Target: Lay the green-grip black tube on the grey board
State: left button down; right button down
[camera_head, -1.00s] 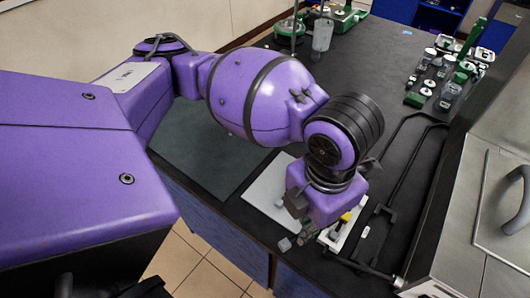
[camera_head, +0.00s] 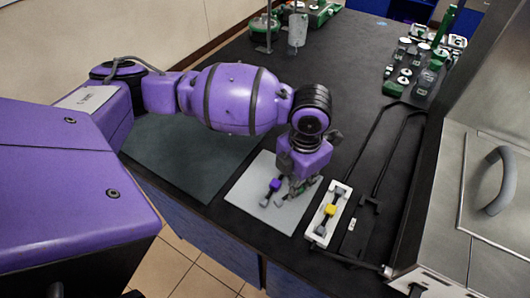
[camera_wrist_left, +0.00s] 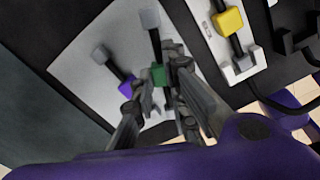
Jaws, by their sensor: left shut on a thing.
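The green-grip black tube (camera_wrist_left: 158,74) is between the fingers of my left gripper (camera_wrist_left: 160,92) in the left wrist view, with its grey end cap pointing away. In the head view, my left gripper (camera_head: 295,190) is shut on it, over the right part of the grey board (camera_head: 250,190). The fingers hide much of the tube there. Whether it touches the board I cannot tell. The board also shows in the left wrist view (camera_wrist_left: 82,42). My right gripper is not in view.
A purple-grip tube (camera_head: 274,185) lies on the board, close left of my gripper. A white rack (camera_head: 318,232) holding a yellow-grip tube (camera_head: 330,209) is to the right. A dark mat (camera_head: 180,160) lies left. Black rails (camera_head: 372,150) stand right of the rack.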

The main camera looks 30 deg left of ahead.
pick_arm(q)
jog(key=shift+f, duration=1.25)
jog(key=shift+f, duration=0.15)
jog(key=c, duration=1.7)
grip_release()
jog(key=shift+c, duration=0.2)
notch_tip(320, 180, up, 12)
jog(key=shift+r, duration=0.2)
